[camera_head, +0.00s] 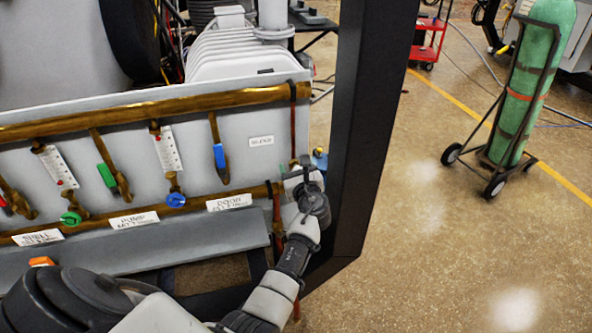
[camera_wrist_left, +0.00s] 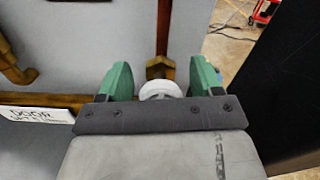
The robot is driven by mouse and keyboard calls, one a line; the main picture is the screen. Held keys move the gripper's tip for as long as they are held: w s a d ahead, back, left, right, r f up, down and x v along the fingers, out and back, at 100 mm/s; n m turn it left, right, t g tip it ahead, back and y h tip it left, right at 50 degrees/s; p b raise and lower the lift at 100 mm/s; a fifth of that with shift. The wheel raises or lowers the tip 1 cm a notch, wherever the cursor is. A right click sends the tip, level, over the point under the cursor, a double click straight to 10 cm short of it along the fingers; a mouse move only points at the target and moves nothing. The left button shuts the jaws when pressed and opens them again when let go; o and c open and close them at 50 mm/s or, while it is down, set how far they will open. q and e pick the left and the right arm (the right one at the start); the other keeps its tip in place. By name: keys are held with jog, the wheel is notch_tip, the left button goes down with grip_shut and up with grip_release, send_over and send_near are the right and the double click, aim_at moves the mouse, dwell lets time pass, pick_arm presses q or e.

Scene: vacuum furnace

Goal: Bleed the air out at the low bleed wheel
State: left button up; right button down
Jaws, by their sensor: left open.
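The low bleed wheel is a small pale grey wheel (camera_wrist_left: 160,90) in front of a brass fitting (camera_wrist_left: 160,68) on the panel. My left gripper (camera_wrist_left: 161,78) is open, with one green finger on each side of the wheel; I cannot tell whether either finger touches it. In the head view my left gripper (camera_head: 300,173) is at the lower right end of the grey panel (camera_head: 285,120), and it hides the wheel there. My right gripper is not in view.
Brass pipes (camera_head: 150,108) cross the panel, with a green wheel (camera_head: 71,218), a blue wheel (camera_head: 175,200) and lever valves left of my gripper. A dark frame post (camera_head: 366,120) stands close on the right. Beyond it, open floor reaches a green gas cylinder (camera_head: 535,80) on a cart.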

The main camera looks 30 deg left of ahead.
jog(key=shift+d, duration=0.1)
pick_arm(q)
jog(key=c, duration=0.9)
jog(key=shift+c, duration=0.2)
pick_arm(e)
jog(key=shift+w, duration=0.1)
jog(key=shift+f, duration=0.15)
pick_arm(q)
jog(key=n+b, duration=0.3)
jog(key=n, duration=0.2)
jog(key=shift+f+b, duration=0.2)
jog(key=shift+b, duration=0.15)
jog(key=n+b, duration=0.4)
jog(key=n, duration=0.2)
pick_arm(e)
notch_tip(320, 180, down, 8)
pick_arm(q)
jog(key=n+b, duration=0.6)
jog(key=n, duration=0.2)
jog(key=shift+n, duration=0.3)
jog(key=shift+b, duration=0.35)
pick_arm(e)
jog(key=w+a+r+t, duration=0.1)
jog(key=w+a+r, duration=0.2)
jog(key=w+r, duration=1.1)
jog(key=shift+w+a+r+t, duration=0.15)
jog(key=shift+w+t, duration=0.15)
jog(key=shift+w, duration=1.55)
